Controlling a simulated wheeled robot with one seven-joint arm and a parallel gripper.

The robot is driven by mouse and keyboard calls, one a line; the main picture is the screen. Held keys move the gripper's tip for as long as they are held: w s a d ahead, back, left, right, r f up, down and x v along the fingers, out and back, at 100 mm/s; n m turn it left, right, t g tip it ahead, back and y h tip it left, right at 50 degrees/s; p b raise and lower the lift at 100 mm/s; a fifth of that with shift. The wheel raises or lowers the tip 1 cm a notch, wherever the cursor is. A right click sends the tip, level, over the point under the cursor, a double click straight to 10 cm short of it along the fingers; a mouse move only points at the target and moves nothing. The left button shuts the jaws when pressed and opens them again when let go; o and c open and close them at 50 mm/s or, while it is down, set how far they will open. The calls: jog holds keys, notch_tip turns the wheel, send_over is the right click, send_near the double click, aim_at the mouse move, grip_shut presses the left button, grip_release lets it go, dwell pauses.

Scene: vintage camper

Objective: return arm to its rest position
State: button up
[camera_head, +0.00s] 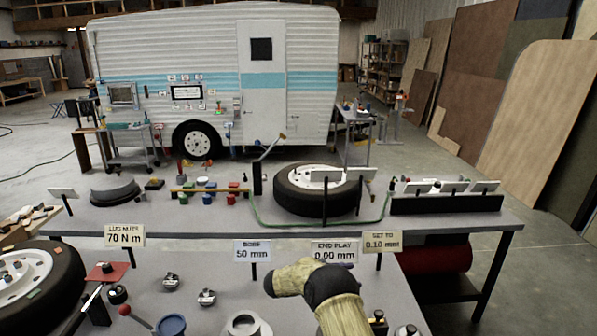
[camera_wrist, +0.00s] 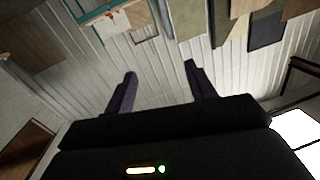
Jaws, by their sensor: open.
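My gripper (camera_wrist: 160,70) shows in the wrist view with its two dark fingers apart. Nothing is between them. Past the fingers are a pale ribbed wall and flat panels, seen at a tilt, with no bench or part close to the fingertips. In the head view, a tan and black piece of my arm (camera_head: 318,287) rises from the bottom edge, over the near bench. I cannot make out the gripper's fingers in that view.
The near bench (camera_head: 205,262) holds a wheel (camera_head: 35,285), small metal parts and sign cards, including the end play card (camera_head: 333,252) right behind my arm. A far bench (camera_head: 445,222) carries a tire (camera_head: 300,192). A camper (camera_head: 215,75) stands beyond, with open floor between.

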jog(key=w+a+r+n+t+y, duration=0.3)
jog(key=w+r+n+t+y, duration=0.3)
jog(key=r+n+t+y, duration=0.5)
jog(key=s+f+n+g+y, duration=0.2)
jog(key=s+g, duration=0.1)
jog(key=s, duration=1)
jog(key=s+d+f+n+g+y, duration=0.1)
jog(key=s+g, duration=0.3)
jog(key=s, duration=0.9)
jog(key=s+d+f+n+g+y, duration=0.1)
jog(key=s+f+n+g+y, duration=0.1)
jog(key=s, duration=1.1)
jog(key=shift+s+d+f+n+g+y, duration=0.2)
jog(key=shift+f+n+g+y, duration=0.15)
jog(key=shift+n+g+y, duration=0.5)
